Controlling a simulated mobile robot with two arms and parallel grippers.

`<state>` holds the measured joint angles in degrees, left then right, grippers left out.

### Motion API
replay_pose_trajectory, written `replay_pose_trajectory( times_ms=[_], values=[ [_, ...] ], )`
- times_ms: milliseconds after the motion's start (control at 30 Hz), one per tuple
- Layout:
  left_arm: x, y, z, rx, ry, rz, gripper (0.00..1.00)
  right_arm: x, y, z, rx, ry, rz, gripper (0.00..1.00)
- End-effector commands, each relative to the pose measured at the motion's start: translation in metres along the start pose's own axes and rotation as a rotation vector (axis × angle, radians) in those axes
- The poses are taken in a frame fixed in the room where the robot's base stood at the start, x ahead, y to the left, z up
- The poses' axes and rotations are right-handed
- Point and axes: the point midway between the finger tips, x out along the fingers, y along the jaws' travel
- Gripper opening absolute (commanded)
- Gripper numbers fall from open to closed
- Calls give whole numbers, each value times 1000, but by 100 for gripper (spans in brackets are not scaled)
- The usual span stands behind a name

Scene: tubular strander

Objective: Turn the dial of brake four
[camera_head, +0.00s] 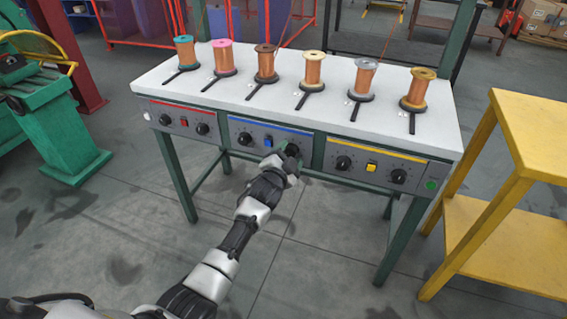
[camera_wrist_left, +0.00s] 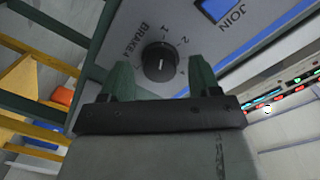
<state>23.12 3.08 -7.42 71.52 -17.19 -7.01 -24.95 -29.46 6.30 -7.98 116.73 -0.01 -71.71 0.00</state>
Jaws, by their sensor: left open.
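The black dial (camera_wrist_left: 160,62) marked BRAKE 4 shows in the left wrist view on a grey panel, with a pale pointer line and numbers around it. In the head view it sits at the right end of the blue-striped middle panel (camera_head: 256,138), mostly hidden by my left gripper (camera_head: 290,152). My left gripper also shows in the wrist view (camera_wrist_left: 160,72), open, its two green fingers on either side of the dial. I cannot tell whether they touch it. My right gripper is not in view.
The blue JOIN button (camera_wrist_left: 216,8) is near the dial. The panels hang under a white bench top (camera_head: 330,110) with several copper spools (camera_head: 312,70). A yellow shelf (camera_head: 500,220) stands at the right, a green machine (camera_head: 62,130) at the left. The floor in front is clear.

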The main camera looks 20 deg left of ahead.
Motion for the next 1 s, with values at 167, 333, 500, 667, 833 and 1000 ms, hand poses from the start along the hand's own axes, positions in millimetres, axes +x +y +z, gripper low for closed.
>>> replay_pose_trajectory(
  times_ms=[167, 333, 500, 667, 833, 1000],
  values=[
    [-24, -1, 0, 1, -2, 2, 62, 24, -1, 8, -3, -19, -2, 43],
    [-59, -1, 0, 0, -3, 3, 62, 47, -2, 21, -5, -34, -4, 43],
    [-87, 0, 0, 0, -3, 2, 62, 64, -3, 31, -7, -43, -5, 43],
    [-101, 0, 0, 0, -2, 1, 62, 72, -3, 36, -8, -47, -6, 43],
    [-105, 0, 0, 0, -1, 0, 62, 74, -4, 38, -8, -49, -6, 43],
    [-104, 0, 1, 0, -1, 0, 62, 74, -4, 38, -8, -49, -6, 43]
  ],
)
